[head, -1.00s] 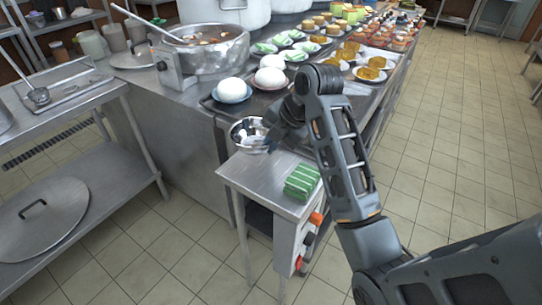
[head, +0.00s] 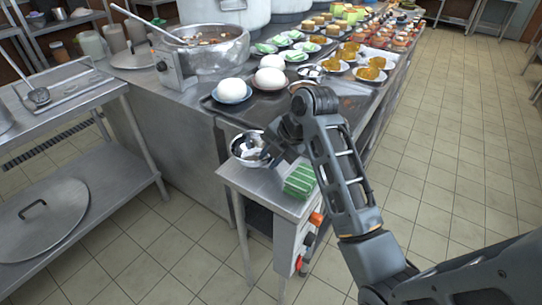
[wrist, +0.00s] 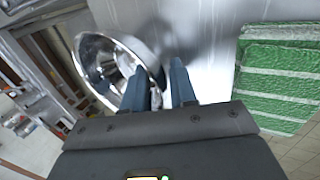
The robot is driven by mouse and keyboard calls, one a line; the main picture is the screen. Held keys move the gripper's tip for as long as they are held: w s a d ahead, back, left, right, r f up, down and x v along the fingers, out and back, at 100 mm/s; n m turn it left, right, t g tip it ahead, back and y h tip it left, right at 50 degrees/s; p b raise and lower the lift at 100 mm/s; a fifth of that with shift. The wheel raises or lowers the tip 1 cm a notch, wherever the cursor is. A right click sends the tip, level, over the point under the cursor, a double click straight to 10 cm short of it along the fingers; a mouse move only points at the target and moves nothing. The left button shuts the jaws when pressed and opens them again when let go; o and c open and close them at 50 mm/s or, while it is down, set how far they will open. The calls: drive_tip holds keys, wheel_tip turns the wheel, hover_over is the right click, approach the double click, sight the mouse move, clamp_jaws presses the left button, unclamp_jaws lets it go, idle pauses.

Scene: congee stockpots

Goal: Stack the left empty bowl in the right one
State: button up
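A shiny steel bowl (head: 246,147), the left one, is at the far left corner of the small steel side table. It looks tilted; whether it rests fully on the top I cannot tell. My gripper (head: 272,150) is at the right side of the left bowl. In the wrist view my gripper (wrist: 159,75) has two blue fingers with a visible gap between them. The left finger overlaps the bowl (wrist: 92,58) and the right finger is just beyond its rim. Contact is unclear.
A green striped cloth (head: 300,181) lies on the side table (head: 262,185), right of my gripper. A large pot (head: 205,55) and plates of food fill the counter. Floor is clear at right.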

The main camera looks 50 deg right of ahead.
drive_tip(key=shift+o, duration=0.4)
drive_tip(key=shift+r, duration=0.1)
drive_tip(key=shift+s+r, duration=0.1)
drive_tip(key=shift+r, duration=0.2)
drive_tip(key=p+v, duration=0.2)
drive_tip(key=v, duration=0.9)
drive_tip(key=shift+s+r+p, duration=0.15)
drive_tip(key=shift+r+p, duration=0.05)
drive_tip(key=shift+p, duration=0.1)
